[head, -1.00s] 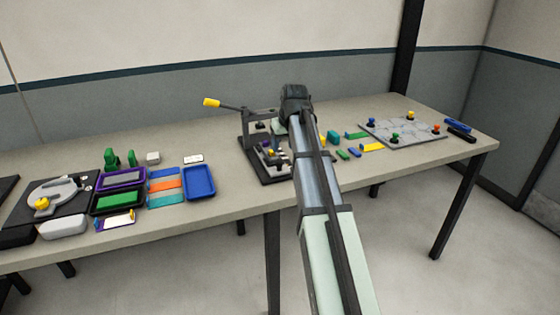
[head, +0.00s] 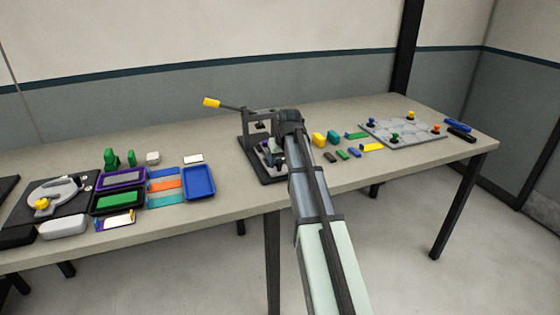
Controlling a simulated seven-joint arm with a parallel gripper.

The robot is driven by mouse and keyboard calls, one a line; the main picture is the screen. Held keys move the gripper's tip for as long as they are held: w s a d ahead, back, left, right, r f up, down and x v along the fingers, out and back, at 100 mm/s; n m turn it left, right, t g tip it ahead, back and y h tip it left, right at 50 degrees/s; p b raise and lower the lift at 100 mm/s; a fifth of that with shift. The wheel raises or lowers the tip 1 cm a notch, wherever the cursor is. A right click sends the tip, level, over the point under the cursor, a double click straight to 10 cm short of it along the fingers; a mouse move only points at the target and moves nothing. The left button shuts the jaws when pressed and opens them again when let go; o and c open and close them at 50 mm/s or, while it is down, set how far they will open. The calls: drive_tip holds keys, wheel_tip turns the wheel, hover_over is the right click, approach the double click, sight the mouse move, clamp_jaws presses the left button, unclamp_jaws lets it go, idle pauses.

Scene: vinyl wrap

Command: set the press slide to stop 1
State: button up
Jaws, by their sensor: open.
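The press (head: 247,148) stands on the table, with a dark base and a lever that ends in a yellow handle (head: 211,102) pointing up and left. Small parts at the foot of the press, where the slide may be, are partly hidden by my arm. I cannot make out the slide's stops at this size. My gripper (head: 279,158) is at the right side of the press, low over its base. It is open. Its fingertips are small and partly covered by my wrist, and I cannot tell whether they touch anything.
Yellow, teal, green and blue blocks (head: 333,137) lie right of my arm, near a grey board with coloured knobs (head: 405,131). Left of the press are a blue tray (head: 199,183), coloured strips (head: 166,186) and other trays. The table (head: 228,190) is bare just left of the press.

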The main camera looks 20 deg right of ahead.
clamp_jaws()
idle(0.3)
idle(0.3)
